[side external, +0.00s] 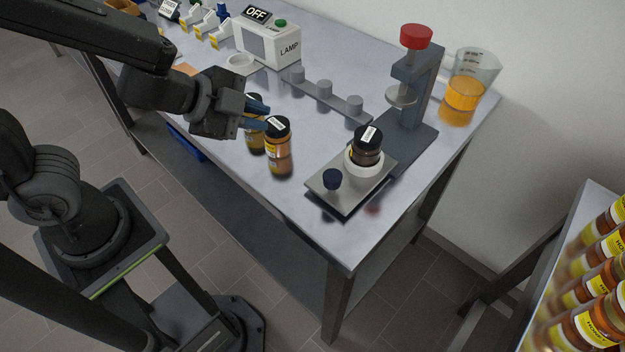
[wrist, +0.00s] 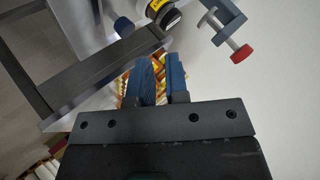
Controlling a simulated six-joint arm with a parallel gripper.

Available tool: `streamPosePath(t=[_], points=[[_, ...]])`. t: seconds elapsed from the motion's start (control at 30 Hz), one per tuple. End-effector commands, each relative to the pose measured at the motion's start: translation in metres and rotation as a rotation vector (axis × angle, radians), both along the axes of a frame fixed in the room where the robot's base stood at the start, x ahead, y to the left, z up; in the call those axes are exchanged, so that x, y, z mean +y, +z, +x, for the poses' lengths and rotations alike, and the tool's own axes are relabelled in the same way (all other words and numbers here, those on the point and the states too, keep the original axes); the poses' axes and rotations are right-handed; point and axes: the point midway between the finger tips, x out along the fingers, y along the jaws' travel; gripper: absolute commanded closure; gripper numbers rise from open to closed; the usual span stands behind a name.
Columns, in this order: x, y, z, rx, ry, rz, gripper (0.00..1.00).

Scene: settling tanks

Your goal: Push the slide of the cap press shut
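The cap press (side external: 425,85) stands at the table's right end, with a red knob on top and a grey disc under its arm. Its slide (side external: 325,192) is a pale plate pulled out toward the table's front edge, with a dark blue knob (side external: 332,179). A capped brown jar (side external: 368,146) sits upright in a white ring on the slide, clear of the disc. The wrist view also shows the jar (wrist: 168,15), blue knob (wrist: 123,27) and press (wrist: 226,20). My gripper (side external: 267,117) is open and empty, left of the slide and apart from it.
Two amber jars (side external: 278,150) (side external: 255,140) stand on the table close to my fingers. A rail with grey pegs (side external: 324,90), a lamp box (side external: 268,42) and a beaker of orange liquid (side external: 466,85) are farther back. A jar rack (side external: 590,285) is at right.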

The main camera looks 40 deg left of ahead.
Motion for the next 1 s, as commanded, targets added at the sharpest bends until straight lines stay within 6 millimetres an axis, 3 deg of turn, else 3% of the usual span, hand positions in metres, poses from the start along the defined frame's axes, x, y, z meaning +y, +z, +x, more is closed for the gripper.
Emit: streamPosePath(t=[0.1, 0.3, 0.57, 1.0], points=[[-0.022, -0.025, -0.016, 0.090, -0.225, 0.045, 0.97], [-0.034, -0.048, -0.038, 0.202, -0.427, 0.100, 1.00], [-0.039, -0.059, -0.038, 0.224, -0.459, 0.109, 1.00], [-0.060, -0.095, -0.020, 0.223, -0.452, 0.110, 1.00]])
